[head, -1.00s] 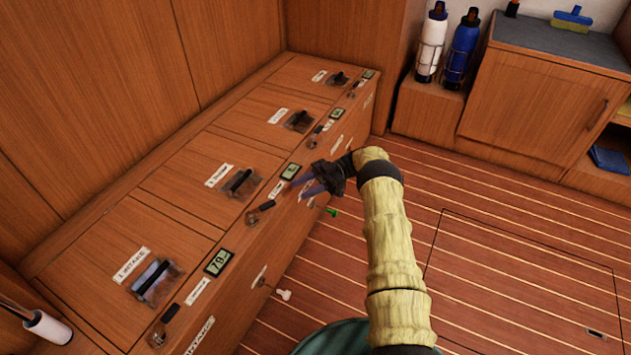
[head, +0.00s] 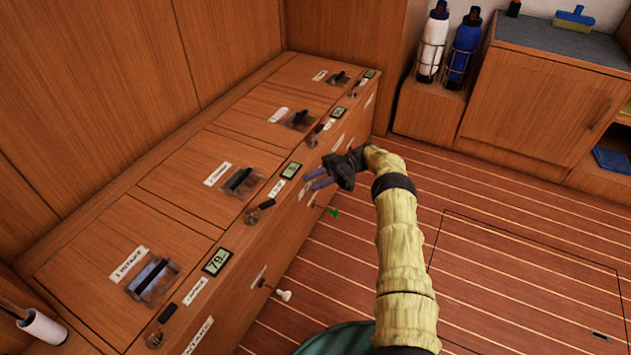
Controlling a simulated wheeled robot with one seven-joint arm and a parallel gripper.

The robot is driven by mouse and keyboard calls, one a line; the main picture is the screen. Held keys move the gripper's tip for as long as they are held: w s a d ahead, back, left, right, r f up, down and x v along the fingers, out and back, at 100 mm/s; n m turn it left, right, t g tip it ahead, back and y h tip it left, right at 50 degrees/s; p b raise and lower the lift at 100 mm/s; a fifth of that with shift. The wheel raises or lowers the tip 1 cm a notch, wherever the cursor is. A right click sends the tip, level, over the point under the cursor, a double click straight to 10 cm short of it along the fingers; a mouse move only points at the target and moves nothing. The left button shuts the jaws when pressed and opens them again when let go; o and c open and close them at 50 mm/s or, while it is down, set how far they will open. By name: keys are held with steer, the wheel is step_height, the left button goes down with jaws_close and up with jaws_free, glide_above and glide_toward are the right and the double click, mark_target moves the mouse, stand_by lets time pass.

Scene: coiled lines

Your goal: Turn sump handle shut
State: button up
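A long wooden locker runs along the left wall, with valve handles and small labels on its top and front. Most labels are too small to read, so I cannot tell which handle is the sump one. On the front face are a green handle (head: 333,212) and a white-knobbed handle (head: 284,295). Dark handles in clear housings sit on top, the nearest (head: 154,278) beside a label reading intake. My gripper (head: 315,179) is in front of the locker's front face, above the green handle and apart from it. Its two bluish fingers point left, spread and empty.
Small displays (head: 217,261) sit along the locker's top edge. A white bottle (head: 434,42) and a blue bottle (head: 463,48) stand in racks at the back, beside a wooden cabinet (head: 540,100). The striped floor (head: 500,235) right of my arm is clear.

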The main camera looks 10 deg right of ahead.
steer(key=a+r, duration=0.1)
steer(key=w+r, duration=0.1)
steer(key=shift+w+a+r+t, duration=0.3)
steer(key=shift+a+t, duration=0.05)
steer(key=shift+t, duration=0.05)
jaws_close()
steer(key=w+a+r+m+t+h+p, duration=0.2)
steer(key=w+a+r+m+t, duration=0.15)
steer(key=r+t, duration=0.35)
steer(key=w+a+r+m+t+h+p, duration=0.2)
steer(key=w+r+m+t, duration=0.2)
steer(key=r, duration=0.5)
steer(key=w+a+r+m+t+h+p, duration=0.35)
steer(key=r+t, duration=0.25)
steer(key=r, duration=0.2)
steer(key=s+d+m+g+h+p, duration=0.1)
steer(key=s+d+m+g+h, duration=0.2)
steer(key=s, duration=1)
steer(key=s+d+f+m+g+h+p, duration=0.1)
steer(key=s+d+m+g+h+p, duration=0.1)
steer(key=s, duration=1.2)
steer(key=s+d+m+g+h+p, duration=0.1)
steer(key=s+d+m+g+h, duration=0.2)
steer(key=s, duration=1)
steer(key=m+g+h, duration=0.1)
steer(key=m, duration=0.1)
steer(key=shift+s+d+f+m+p, duration=0.35)
steer(key=shift+m, duration=0.05)
steer(key=shift+d+h, duration=0.1)
steer(key=shift+h, duration=0.15)
